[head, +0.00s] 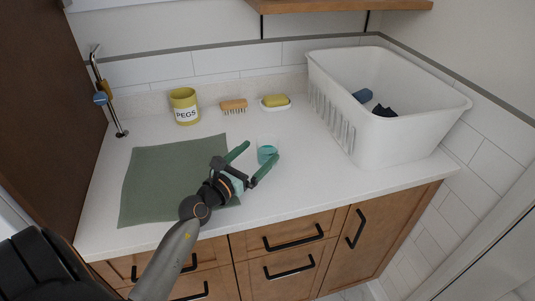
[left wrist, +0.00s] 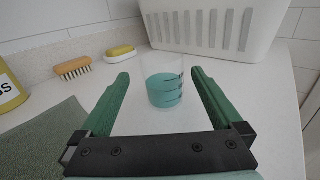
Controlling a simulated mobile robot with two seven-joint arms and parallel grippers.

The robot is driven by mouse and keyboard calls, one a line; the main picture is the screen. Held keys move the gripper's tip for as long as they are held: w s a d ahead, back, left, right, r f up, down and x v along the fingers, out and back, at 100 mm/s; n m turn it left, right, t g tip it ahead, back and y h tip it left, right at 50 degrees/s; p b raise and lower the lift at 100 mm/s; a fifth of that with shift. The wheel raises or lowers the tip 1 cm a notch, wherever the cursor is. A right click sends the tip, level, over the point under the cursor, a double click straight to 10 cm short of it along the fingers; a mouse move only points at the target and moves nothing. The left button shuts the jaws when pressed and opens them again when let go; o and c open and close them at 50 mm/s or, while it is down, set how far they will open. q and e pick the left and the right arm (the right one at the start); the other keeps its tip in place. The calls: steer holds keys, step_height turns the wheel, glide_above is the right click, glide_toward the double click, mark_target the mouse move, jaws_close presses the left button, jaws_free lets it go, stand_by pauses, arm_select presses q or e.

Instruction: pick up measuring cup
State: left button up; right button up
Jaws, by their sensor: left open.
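The measuring cup (head: 267,153) is a small clear cup holding teal liquid, standing upright on the white counter. In the left wrist view the cup (left wrist: 165,88) shows dark markings on its side and sits between and just beyond the tips of my green fingers. My left gripper (head: 262,161) is open and empty, its fingers pointing at the cup; it also shows in the left wrist view (left wrist: 160,77). I cannot tell whether a finger touches the cup. My right gripper is not in view.
A white laundry basket (head: 390,140) stands right of the cup. A green cloth (head: 160,175) lies left. A yellow pegs pot (head: 184,105), a brush (head: 233,106) and a soap dish (head: 276,107) stand behind. The counter (head: 320,185) is bare at front right.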

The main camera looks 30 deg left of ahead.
mark_target(274, 139)
arm_select(q)
steer(key=w, duration=0.3)
steer(key=shift+w+d+r, duration=0.2)
steer(key=shift+w+r, duration=0.1)
steer(key=shift+w, duration=0.6)
steer(key=shift+c, duration=0.2)
steer(key=c, duration=1.4)
